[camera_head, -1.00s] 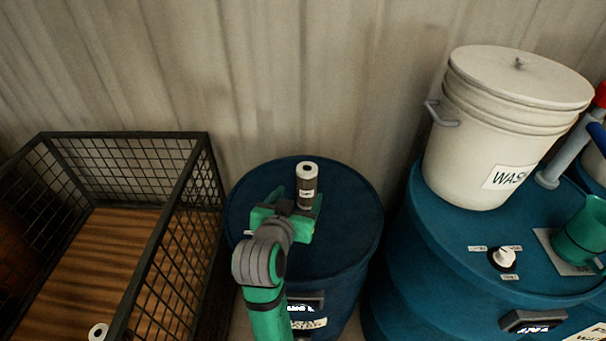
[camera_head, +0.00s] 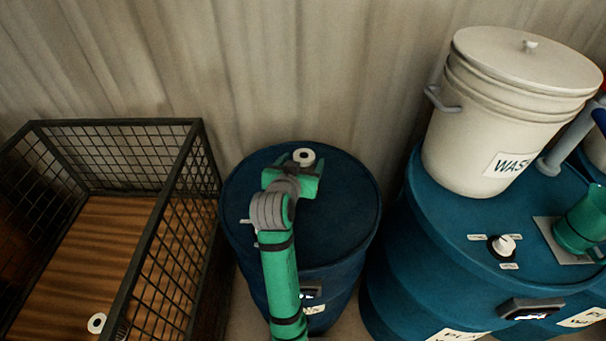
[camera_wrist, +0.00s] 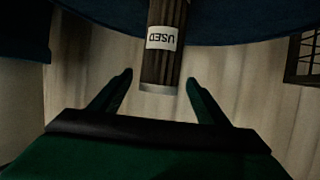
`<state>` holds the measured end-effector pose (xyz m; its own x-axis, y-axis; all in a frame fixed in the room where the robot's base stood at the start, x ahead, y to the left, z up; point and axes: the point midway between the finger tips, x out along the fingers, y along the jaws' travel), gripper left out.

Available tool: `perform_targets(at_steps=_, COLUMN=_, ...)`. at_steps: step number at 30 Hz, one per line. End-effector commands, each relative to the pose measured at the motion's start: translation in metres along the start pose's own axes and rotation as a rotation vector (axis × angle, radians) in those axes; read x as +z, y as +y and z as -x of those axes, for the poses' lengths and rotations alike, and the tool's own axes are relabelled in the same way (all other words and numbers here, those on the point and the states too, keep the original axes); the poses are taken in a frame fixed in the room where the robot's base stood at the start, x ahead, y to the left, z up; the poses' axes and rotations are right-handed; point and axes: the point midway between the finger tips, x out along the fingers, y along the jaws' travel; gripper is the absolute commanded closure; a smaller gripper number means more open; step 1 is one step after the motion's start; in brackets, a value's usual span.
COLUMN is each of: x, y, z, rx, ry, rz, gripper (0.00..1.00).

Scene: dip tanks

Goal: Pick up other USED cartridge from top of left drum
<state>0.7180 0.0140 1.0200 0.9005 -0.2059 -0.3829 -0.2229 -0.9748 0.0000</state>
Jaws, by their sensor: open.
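The USED cartridge (camera_head: 303,157) stands on the left blue drum (camera_head: 345,205). In the head view only its white top with a dark hole shows; my gripper hides the rest. In the wrist view the cartridge (camera_wrist: 163,50) is a dark ribbed cylinder with a white USED label and a pale end cap, upside down in that picture. My gripper (camera_wrist: 158,82) is open, its two green fingers on either side of the capped end, with gaps on both sides. In the head view my gripper (camera_head: 292,178) is over the drum, right at the cartridge.
A black wire-mesh crate (camera_head: 165,215) with a wooden floor stands left of the drum; another white-topped cartridge (camera_head: 96,323) is in it. To the right, a larger blue drum (camera_head: 440,255) carries a white WASH bucket (camera_head: 480,160), a knob (camera_head: 502,245) and a green cup (camera_head: 582,228). A corrugated wall is behind.

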Motion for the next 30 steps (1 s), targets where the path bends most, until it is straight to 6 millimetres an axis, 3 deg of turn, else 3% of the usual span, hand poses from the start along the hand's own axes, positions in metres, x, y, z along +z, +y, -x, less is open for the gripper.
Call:
perform_targets(at_steps=4, x=0.000, y=0.002, z=-0.017, rx=0.003, ry=0.000, rz=-0.001, gripper=0.31)
perform_targets(at_steps=13, x=0.000, y=0.001, z=-0.020, rx=0.001, ry=0.001, rz=0.000, gripper=0.31)
perform_targets(at_steps=21, x=0.000, y=0.000, z=-0.020, rx=0.000, ry=0.001, rz=0.000, gripper=0.95)
perform_targets(at_steps=22, x=-0.001, y=0.000, z=-0.019, rx=0.000, ry=0.002, rz=0.000, gripper=1.00)
perform_targets(at_steps=30, x=-0.002, y=0.000, z=-0.019, rx=-0.001, ry=0.002, rz=0.000, gripper=1.00)
